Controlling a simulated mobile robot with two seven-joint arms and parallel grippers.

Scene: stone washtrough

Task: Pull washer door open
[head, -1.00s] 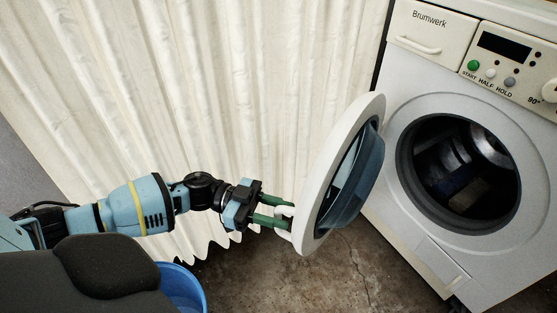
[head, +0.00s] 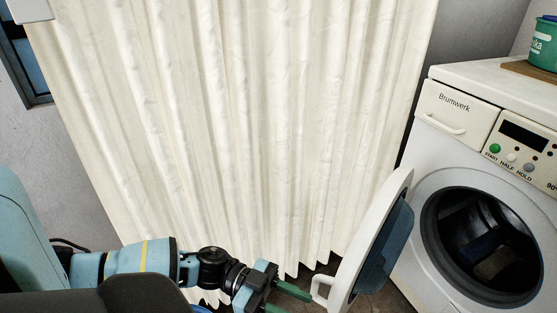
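The washer door (head: 372,245), a white ring with a blue-grey glass bowl, stands wide open on the left of the washer (head: 440,160). Its white handle (head: 322,288) is on the door's left edge. My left gripper (head: 301,303) is just left of the handle, its two green fingers spread. The fingertips appear clear of the handle, with nothing between them. The lower finger is partly cut off by the picture's bottom edge. The round drum opening (head: 485,245) is uncovered, with dark cloth-like items inside. My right gripper is not in view.
A cream curtain (head: 230,130) hangs behind my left arm and the door. A blue bucket (head: 198,309) barely shows at the bottom edge. A green container (head: 545,42) stands on a wooden board (head: 530,72) on top of the washer.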

